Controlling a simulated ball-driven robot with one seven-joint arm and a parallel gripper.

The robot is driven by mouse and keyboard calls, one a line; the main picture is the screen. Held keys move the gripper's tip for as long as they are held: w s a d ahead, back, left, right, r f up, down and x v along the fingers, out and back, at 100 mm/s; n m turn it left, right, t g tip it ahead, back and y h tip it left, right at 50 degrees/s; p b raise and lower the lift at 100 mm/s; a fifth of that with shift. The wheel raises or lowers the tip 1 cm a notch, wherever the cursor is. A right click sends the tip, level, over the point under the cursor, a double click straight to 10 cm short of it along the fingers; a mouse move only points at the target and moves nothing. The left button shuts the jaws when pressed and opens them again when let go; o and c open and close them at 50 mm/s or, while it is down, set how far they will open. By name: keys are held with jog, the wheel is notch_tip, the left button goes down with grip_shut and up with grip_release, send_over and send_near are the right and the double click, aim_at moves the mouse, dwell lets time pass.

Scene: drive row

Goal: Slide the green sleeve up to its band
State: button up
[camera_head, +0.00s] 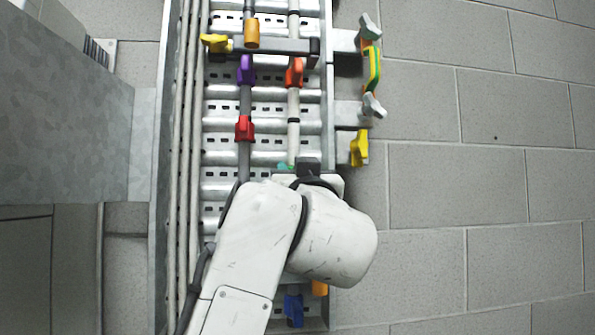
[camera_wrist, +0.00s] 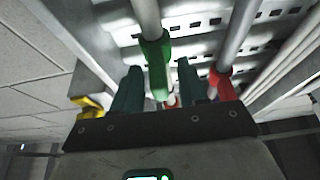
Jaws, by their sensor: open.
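The green sleeve (camera_wrist: 157,62) sits around a pale upright pipe (camera_wrist: 146,16) in the wrist view. My gripper (camera_wrist: 158,72) is open, with one dark green finger on each side of the sleeve. Gaps show between the fingers and the sleeve, so it is not clamped. In the head view my white arm and wrist cover most of the sleeve's place; only a small green bit (camera_head: 285,166) shows there, and I cannot tell if it is sleeve or finger. A dark band (camera_head: 293,121) rings the pale pipe above my wrist.
An orange-red sleeve (camera_head: 294,73) is higher on the same pipe. The grey pipe to the left carries a purple sleeve (camera_head: 246,70) and a red sleeve (camera_head: 244,129). A dark crossbar (camera_head: 283,45) spans the tray above. Yellow (camera_head: 359,148) and green-yellow (camera_head: 373,68) parts stick out at right.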

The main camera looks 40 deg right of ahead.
grip_shut()
dwell(0.3)
dwell(0.3)
